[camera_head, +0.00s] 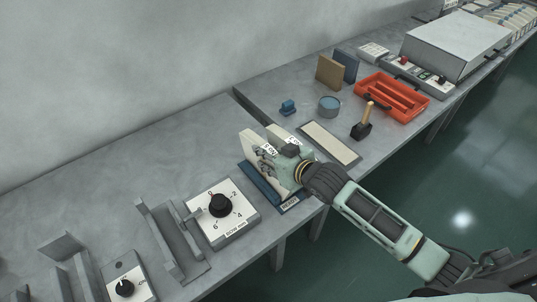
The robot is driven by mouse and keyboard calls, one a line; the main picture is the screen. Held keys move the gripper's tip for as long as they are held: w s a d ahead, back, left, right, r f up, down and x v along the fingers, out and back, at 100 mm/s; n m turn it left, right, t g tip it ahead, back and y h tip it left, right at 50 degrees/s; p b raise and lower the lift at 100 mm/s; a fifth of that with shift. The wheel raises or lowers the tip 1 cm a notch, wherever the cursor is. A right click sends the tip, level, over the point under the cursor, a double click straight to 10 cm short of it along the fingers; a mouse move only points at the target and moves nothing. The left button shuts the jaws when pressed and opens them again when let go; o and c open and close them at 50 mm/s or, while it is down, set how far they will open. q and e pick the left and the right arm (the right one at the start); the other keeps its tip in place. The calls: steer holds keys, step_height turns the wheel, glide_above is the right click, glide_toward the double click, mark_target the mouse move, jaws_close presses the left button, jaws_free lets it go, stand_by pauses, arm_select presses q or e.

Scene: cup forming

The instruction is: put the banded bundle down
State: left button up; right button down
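A pale block with a printed label (247,146), which looks like the banded bundle, stands upright in a blue holder (262,187) at the table's front edge. A second pale labelled piece (276,133) shows just behind my gripper. I cannot tell whether the two are one bundle, and no band is clear. My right gripper (271,160) is at the pale pieces, its dark fingers against them. The gripper body hides much of them, and whether the fingers are closed on them is unclear. My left gripper is not in view.
A dial box (237,213) and a grey bracket (172,240) stand left of the holder. To the right are a flat pale pad (329,143), a mallet (363,127), a blue round container (329,106) and an orange tray (391,99). Bare table lies behind the holder.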

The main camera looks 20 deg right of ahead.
steer(key=shift+w+f, duration=0.1)
steer(key=shift+f, duration=0.15)
steer(key=c, duration=1.4)
jaws_free()
steer(key=shift+f, duration=0.2)
steer(key=shift+r, duration=0.1)
steer(key=b+v, duration=0.1)
steer(key=v, duration=1)
steer(key=shift+s+d+r, duration=0.15)
steer(key=shift+s+r, duration=0.1)
steer(key=shift+s, duration=0.3)
